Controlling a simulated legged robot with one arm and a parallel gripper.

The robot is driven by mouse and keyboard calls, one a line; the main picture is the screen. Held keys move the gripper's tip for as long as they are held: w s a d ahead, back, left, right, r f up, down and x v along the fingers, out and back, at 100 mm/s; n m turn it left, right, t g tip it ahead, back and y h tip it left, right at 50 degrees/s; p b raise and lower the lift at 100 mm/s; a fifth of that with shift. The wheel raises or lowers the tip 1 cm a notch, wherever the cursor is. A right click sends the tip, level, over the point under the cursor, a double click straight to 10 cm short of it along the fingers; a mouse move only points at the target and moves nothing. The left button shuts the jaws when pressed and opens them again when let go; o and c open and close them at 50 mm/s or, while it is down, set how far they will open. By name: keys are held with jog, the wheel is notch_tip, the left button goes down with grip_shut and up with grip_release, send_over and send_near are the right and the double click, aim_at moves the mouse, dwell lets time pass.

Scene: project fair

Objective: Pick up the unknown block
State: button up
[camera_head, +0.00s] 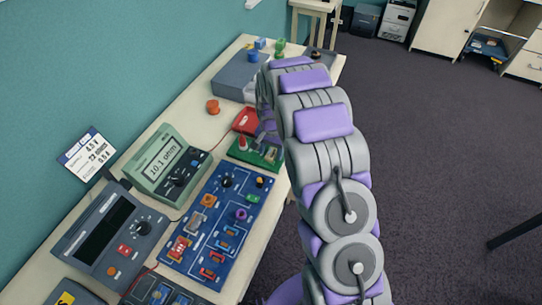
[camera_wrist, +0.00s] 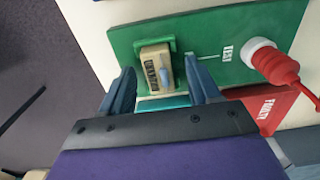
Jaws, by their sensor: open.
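In the wrist view the unknown block (camera_wrist: 153,67) is a small beige block with a dark label and a bluish-grey piece on its face. It sits in a green holder on the green test board (camera_wrist: 210,25), marked TEST. My gripper (camera_wrist: 160,72) is open, with one finger to the left and one to the right of the block's near end. I cannot tell whether either finger touches it. In the head view the green board (camera_head: 240,155) lies near the table's right edge, and my arm hides most of my gripper and the block.
A red probe on a white base (camera_wrist: 265,58) stands on the board just right of the block. A red panel (camera_wrist: 270,108) adjoins the board. In the head view a blue circuit board (camera_head: 222,205) and a meter (camera_head: 163,158) stand nearby. Open floor lies right of the table.

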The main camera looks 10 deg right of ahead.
aim_at(271, 152)
jog(key=shift+f, duration=0.1)
grip_shut()
dwell(0.6)
jog(key=shift+r, duration=0.5)
notch_tip(271, 152, up, 3)
jog(key=shift+p, duration=0.55)
jog(key=s+r+p, duration=0.3)
jog(key=s+r, duration=0.1)
jog(key=s, duration=1.2)
jog(key=shift+d, duration=0.2)
